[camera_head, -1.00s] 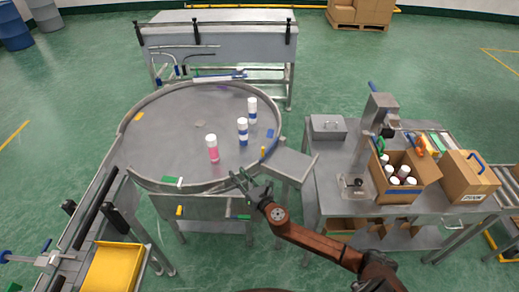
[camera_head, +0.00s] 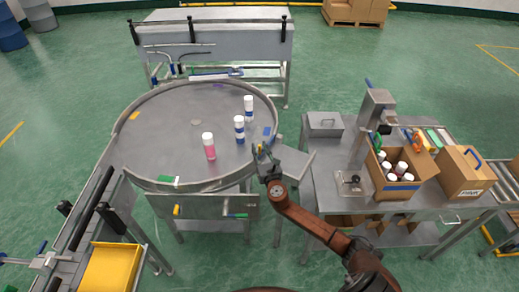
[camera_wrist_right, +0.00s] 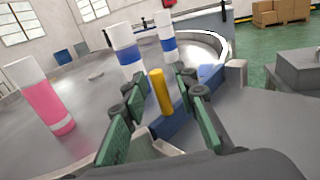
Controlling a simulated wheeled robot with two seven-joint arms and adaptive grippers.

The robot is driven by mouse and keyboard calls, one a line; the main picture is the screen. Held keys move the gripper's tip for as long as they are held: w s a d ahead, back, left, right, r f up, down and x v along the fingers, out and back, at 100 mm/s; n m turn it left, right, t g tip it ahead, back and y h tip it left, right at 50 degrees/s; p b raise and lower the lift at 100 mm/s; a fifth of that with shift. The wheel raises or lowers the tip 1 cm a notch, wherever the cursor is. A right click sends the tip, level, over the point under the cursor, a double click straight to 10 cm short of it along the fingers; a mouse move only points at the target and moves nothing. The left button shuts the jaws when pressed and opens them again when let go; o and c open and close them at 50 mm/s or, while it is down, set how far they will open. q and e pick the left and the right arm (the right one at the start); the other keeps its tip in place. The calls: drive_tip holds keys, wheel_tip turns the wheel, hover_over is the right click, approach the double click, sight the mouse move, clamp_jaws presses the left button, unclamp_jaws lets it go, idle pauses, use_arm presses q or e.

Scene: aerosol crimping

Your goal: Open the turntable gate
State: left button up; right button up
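The round grey turntable (camera_head: 165,130) stands left of centre in the head view. At its right rim is the gate, a blue bar (camera_wrist_right: 181,106) with an upright yellow post (camera_wrist_right: 160,92). In the head view my right gripper (camera_head: 262,153) is at that rim and mostly hides the gate. In the wrist view my right gripper (camera_wrist_right: 160,98) is open, with one green-padded finger on each side of the yellow post. Gaps show between post and fingers. My left gripper is out of view.
On the turntable stand a pink can (camera_head: 209,146) and two blue-banded cans (camera_head: 239,129) (camera_head: 249,107), near the gate. A grey chute (camera_head: 293,160) joins the rim to the right table. That table holds a press (camera_head: 372,122) and an open carton (camera_head: 402,187) of cans.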

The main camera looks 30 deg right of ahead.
drive_tip(key=shift+c, duration=0.3)
clamp_jaws()
idle(0.5)
